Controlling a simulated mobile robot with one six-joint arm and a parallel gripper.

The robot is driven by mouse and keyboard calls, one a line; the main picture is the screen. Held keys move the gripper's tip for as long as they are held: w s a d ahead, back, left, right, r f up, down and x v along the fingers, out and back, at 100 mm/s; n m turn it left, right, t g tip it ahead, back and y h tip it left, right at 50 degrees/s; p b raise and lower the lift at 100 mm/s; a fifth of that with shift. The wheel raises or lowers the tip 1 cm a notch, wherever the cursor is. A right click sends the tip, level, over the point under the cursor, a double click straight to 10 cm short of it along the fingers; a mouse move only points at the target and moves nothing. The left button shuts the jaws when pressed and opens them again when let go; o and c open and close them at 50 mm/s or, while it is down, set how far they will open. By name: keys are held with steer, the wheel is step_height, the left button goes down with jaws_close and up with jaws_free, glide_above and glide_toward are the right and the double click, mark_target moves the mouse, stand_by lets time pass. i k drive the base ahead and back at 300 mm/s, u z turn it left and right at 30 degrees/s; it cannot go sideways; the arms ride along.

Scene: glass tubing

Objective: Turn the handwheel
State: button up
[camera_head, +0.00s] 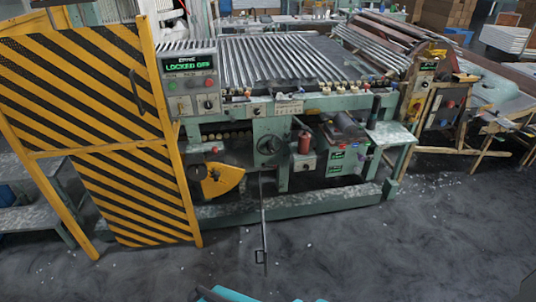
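My gripper is not identifiable in the head view. Only a teal piece, which may be part of my own body, shows at the bottom edge. Nothing is seen touching the wheel.
A control box (190,85) reads "LOCKED OFF". A yellow-and-black striped gate (120,130) stands at left. A thin upright rod (264,215) stands before the machine below the wheel. A yellow guard (222,180) sits left. The dark floor (350,250) in front is mostly clear.

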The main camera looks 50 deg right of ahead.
mark_target(270, 149)
steer(key=z, duration=0.05)
steer(key=i, duration=1)
steer(key=u, duration=0.05)
